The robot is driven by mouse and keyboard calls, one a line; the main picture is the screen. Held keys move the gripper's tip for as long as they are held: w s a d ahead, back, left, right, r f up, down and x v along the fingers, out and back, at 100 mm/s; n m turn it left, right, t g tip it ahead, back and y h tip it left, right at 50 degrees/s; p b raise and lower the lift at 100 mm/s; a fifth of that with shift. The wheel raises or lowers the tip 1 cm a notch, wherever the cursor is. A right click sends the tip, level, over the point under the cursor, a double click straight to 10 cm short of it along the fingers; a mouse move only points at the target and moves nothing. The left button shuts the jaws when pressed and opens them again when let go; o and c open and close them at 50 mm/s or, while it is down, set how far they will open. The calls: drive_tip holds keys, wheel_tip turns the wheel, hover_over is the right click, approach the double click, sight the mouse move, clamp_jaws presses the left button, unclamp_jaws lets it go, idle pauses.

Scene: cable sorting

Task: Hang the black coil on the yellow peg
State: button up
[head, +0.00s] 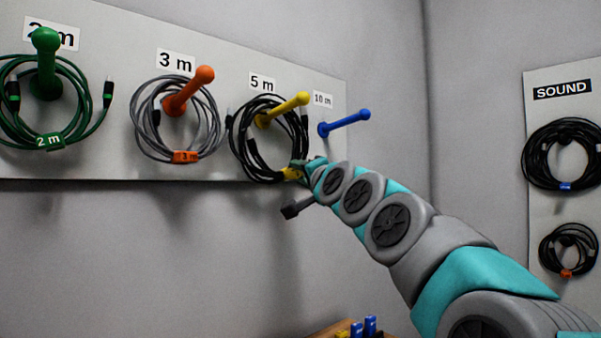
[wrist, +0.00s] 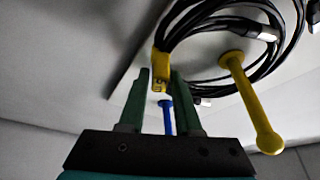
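The black coil (head: 236,152) has a yellow tag (head: 291,173) at its lower right and loops around the yellow peg (head: 284,109) at the 5 m label. In the wrist view the peg (wrist: 251,101) juts through the ring of the coil (wrist: 178,25). I cannot tell whether the peg bears the coil's weight. My gripper (head: 299,169) is at the coil's lower right. In the wrist view my gripper (wrist: 160,74) has the yellow tag (wrist: 160,83) between its fingertips, with very little space at either side. It looks shut on the tag.
A blue peg (head: 344,123) at the 10 m label is empty, right of the coil. A grey coil (head: 139,128) hangs on the orange peg (head: 189,91), and a green coil (head: 85,79) on the green peg (head: 45,68). A SOUND board (head: 537,103) carries two black coils at right.

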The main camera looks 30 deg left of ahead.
drive_tip(key=o, duration=0.3)
drive_tip(key=shift+o, duration=0.2)
drive_tip(key=shift+s+d, duration=0.1)
